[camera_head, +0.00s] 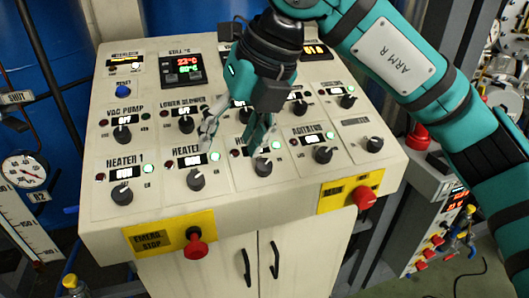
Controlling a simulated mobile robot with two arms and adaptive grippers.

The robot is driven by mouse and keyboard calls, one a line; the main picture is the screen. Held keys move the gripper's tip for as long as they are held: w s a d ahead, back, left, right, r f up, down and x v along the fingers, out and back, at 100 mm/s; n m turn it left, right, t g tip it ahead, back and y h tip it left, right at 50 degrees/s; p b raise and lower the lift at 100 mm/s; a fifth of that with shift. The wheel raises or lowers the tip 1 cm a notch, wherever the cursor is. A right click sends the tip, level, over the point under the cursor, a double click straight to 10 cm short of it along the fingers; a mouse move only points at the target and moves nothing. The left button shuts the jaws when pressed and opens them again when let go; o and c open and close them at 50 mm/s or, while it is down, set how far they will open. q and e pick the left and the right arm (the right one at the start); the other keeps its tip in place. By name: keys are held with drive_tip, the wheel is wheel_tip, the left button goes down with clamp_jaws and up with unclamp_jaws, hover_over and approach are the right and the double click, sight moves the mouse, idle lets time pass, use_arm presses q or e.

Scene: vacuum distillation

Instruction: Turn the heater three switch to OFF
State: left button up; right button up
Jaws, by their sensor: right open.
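The heater three switch (263,166) is a dark round knob in the front row of the sloped cream control panel (230,207), right of the heater two knob (195,180). Its label and display are mostly hidden behind my right gripper's finger; a green lamp (276,145) is lit beside it. My right gripper (229,146) reaches down from the top, fingers spread and empty. Its right finger is close above the heater three knob; its left finger is near the heater two display. I cannot tell whether the finger touches the panel. My left gripper is out of view.
The heater one knob (122,195) and agitator knob (323,154) stand in the same row, with more knobs behind. Red emergency buttons (196,246) and (364,198) project from the panel's front edge. Blue drums (190,18) stand behind; a gauge (25,170) is at left.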

drive_tip(key=w+d+r+m+t+h, duration=0.2)
drive_tip(key=w+d+r+h, duration=0.15)
drive_tip(key=d, duration=0.25)
drive_tip(key=p, duration=0.5)
approach(264, 165)
drive_tip(key=x, duration=0.9)
drive_tip(key=shift+w+f, duration=0.15)
drive_tip(key=shift+w, duration=0.05)
drive_tip(key=c, duration=1.1)
